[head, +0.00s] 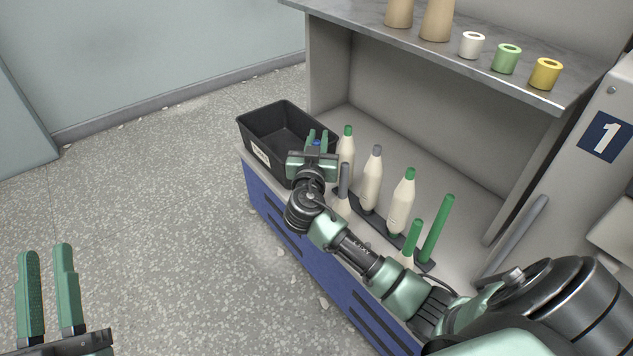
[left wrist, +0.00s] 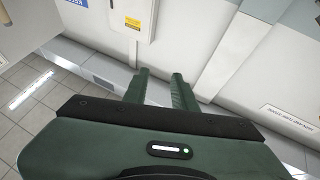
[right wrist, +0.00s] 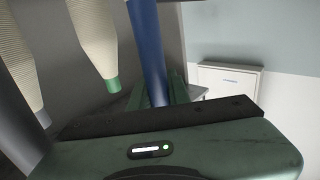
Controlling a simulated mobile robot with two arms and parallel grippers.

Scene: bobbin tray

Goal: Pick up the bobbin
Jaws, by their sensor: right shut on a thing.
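My right gripper (head: 318,137) is shut on a blue bobbin, whose blue tip (head: 316,143) shows between the fingers. In the right wrist view the bobbin (right wrist: 148,50) is a bare blue tube running away from the fingers; its far end is out of frame. Whether it stands clear of the tray cannot be told. The dark bobbin tray (head: 425,266) carries several cream-wound bobbins, such as a green-tipped one (head: 401,205) and a grey-tipped one (head: 372,185), and a tall green tube (head: 436,230). My left gripper (head: 46,251) is open and empty, far from the tray.
A black bin (head: 262,118) stands at the left end of the blue-fronted bench (head: 262,205), close to my right gripper. A shelf (head: 480,72) above holds large cones and white, green and yellow spools. The floor at left is clear.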

